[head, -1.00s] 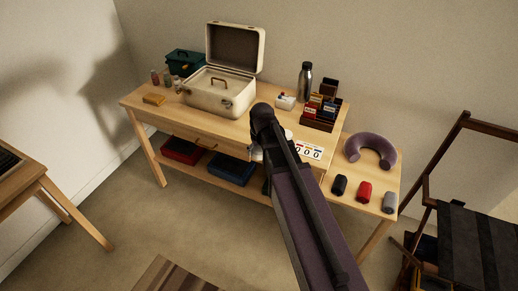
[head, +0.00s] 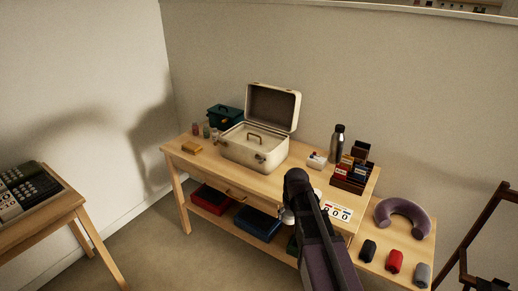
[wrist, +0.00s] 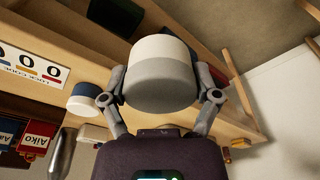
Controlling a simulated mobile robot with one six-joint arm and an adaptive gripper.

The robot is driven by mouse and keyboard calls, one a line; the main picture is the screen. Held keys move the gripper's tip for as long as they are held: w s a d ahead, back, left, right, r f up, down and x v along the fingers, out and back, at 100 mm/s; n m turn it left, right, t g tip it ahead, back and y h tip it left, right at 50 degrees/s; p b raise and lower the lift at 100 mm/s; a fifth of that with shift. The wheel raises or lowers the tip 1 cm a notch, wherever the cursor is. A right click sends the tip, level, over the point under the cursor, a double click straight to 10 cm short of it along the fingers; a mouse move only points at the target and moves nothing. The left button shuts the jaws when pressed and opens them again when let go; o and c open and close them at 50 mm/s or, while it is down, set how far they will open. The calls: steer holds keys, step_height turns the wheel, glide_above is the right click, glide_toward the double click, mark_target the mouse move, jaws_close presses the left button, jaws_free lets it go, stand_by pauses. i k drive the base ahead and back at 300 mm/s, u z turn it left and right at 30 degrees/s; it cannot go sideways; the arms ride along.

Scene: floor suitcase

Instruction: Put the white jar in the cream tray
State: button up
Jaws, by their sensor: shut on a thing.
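My gripper (wrist: 160,97) is shut on the white jar (wrist: 160,72), a short round jar with a pale top and a greyer side, one finger on each side of it. In the head view the white jar (head: 288,216) shows partly behind my arm, in front of the table's front edge.
A blue-and-white jar (wrist: 85,99) is on the table near the number card (head: 337,212). A small white box (head: 317,160), a steel bottle (head: 338,143) and a dark organiser (head: 350,180) stand right of the case. A green box (head: 225,116) is behind it. Bare tabletop lies before the case.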

mark_target(263, 151)
steer(key=k, duration=1.2)
steer(key=u, duration=0.45)
steer(key=i, duration=1.55)
steer(key=z, duration=0.65)
steer(key=i, duration=0.55)
steer(key=z, duration=0.3)
